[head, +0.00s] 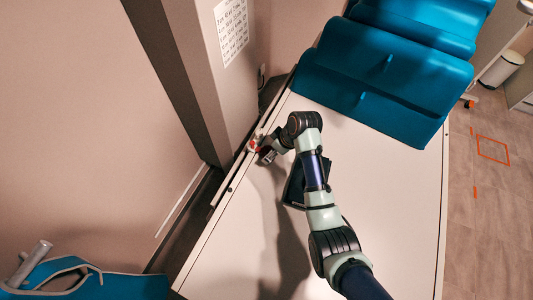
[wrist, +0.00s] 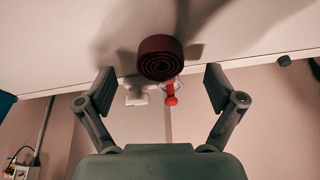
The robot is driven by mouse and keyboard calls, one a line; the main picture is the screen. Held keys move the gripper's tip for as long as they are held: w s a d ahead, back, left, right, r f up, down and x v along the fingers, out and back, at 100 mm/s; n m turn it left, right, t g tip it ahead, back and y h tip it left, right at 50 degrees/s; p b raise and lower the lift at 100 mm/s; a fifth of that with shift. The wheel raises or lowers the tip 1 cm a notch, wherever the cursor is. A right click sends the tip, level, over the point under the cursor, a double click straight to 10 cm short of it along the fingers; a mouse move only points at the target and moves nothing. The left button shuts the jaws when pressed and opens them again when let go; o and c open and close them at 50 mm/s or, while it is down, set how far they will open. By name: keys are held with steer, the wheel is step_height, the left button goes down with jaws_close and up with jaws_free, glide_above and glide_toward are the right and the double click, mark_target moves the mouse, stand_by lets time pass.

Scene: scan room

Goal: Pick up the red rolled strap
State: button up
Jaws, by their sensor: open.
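The red rolled strap (wrist: 161,57) is a dark red coil at the top middle of the wrist view, its spiral end facing the camera. It rests on the white table top near an edge. My gripper (wrist: 160,89) is open and empty, with one finger on each side below the coil in the picture. The fingers do not touch it. In the head view my gripper (head: 267,152) is at the table's left edge, largely hidden by my wrist. I cannot make out the strap for sure there.
A small bright red piece (wrist: 171,95) shows just beyond the strap, with a white block (wrist: 136,97) beside it. A dark flat object (head: 294,184) lies beside my arm. Blue cushions (head: 385,70) fill the table's far end. A wall post (head: 205,70) stands close on the left.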

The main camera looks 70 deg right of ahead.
steer(key=x, duration=0.3)
steer(key=shift+w, duration=0.1)
steer(key=c, duration=1.3)
steer(key=shift+o, duration=0.2)
step_height(320, 180, up, 20)
steer(key=p, duration=0.3)
